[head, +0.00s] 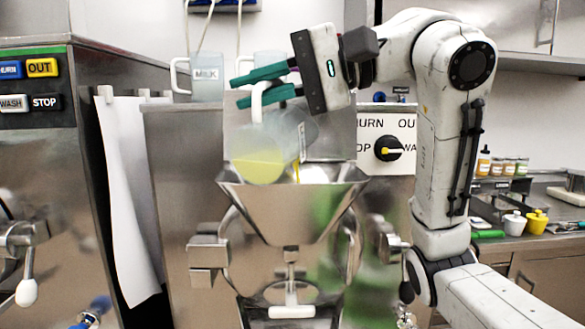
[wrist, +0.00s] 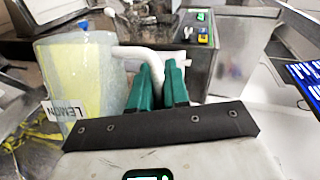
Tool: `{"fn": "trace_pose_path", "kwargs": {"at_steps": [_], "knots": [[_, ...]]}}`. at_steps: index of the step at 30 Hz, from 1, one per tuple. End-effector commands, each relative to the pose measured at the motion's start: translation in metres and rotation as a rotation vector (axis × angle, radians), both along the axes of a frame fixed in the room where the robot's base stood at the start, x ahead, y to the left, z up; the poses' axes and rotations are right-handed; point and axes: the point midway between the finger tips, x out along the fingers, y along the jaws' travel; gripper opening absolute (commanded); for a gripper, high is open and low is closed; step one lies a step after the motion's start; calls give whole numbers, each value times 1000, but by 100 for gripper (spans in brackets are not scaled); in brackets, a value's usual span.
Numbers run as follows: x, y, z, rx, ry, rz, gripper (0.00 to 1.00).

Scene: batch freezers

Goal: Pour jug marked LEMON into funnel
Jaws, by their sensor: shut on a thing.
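My gripper (head: 262,84) is shut on the white handle of a clear jug (head: 264,150) holding pale yellow liquid. In the head view the jug is tilted above the steel funnel (head: 330,205), and the liquid gathers toward its lower side. A thin yellow streak shows by the jug's lower right, over the funnel mouth.
A jug marked MILK (head: 207,75) stands behind on the machine top, with another clear jug partly hidden beside my gripper. A machine with buttons (head: 35,85) is at the left. A dial panel (head: 387,146) is behind the funnel. A counter with small pots (head: 525,222) is at the right.

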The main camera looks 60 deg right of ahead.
Motion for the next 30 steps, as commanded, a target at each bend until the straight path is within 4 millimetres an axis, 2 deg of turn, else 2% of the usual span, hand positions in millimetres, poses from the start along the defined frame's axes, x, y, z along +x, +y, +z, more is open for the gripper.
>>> {"fn": "trace_pose_path", "kwargs": {"at_steps": [30], "knots": [[3, -5, 9, 122, 28, 0, 0]]}}
